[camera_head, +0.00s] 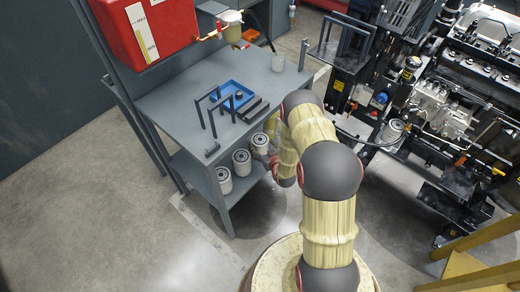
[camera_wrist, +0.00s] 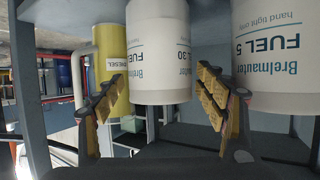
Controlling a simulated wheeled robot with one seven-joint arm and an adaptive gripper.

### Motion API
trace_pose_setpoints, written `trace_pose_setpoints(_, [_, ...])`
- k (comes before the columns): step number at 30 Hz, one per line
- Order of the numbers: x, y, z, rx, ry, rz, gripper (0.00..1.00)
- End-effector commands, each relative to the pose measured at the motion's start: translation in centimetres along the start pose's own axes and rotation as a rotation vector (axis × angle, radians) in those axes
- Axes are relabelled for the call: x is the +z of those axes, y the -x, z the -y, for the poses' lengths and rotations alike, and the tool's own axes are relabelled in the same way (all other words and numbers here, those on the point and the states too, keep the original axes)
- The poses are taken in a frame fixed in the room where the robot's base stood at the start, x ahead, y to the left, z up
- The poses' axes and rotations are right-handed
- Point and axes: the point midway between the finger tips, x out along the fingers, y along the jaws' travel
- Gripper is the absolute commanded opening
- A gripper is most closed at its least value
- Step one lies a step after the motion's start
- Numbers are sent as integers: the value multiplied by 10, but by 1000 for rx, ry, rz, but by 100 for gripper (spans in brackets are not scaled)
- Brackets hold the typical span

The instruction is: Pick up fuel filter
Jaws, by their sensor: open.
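White canister filters stand in a row on the lower shelf of the grey bench in the head view: a near one (camera_head: 224,181), a middle one (camera_head: 241,163) and a far one (camera_head: 260,143). My gripper (camera_wrist: 160,88) is open, its two padded fingers spread. In the wrist view, which looks upside down, a white fuel filter (camera_wrist: 158,52) with blue lettering, partly readable as "30", shows between the fingertips. I cannot tell whether they touch it. A second filter marked "FUEL 5" (camera_wrist: 276,55) stands close by, behind the right finger. In the head view my arm largely hides the gripper.
A yellow cylinder labelled "DIESEL" (camera_wrist: 110,50) is left of the middle filter. The bench top (camera_head: 180,90) is above the shelf and holds a blue tray (camera_head: 231,95). A red tank (camera_head: 150,28) hangs at upper left; an engine (camera_head: 450,110) stands right. Floor at lower left is clear.

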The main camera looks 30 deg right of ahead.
Motion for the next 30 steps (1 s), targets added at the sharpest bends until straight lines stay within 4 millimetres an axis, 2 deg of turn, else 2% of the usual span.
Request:
trace_pose_setpoints(1, [1, -10, 0, -1, 1, -1, 72])
trace_pose_setpoints(5, [2, -25, 1, -2, 0, 2, 72])
trace_pose_setpoints(13, [-1, -27, 0, 0, -1, 2, 71])
trace_pose_setpoints(30, [0, -27, 0, 0, -1, 2, 38])
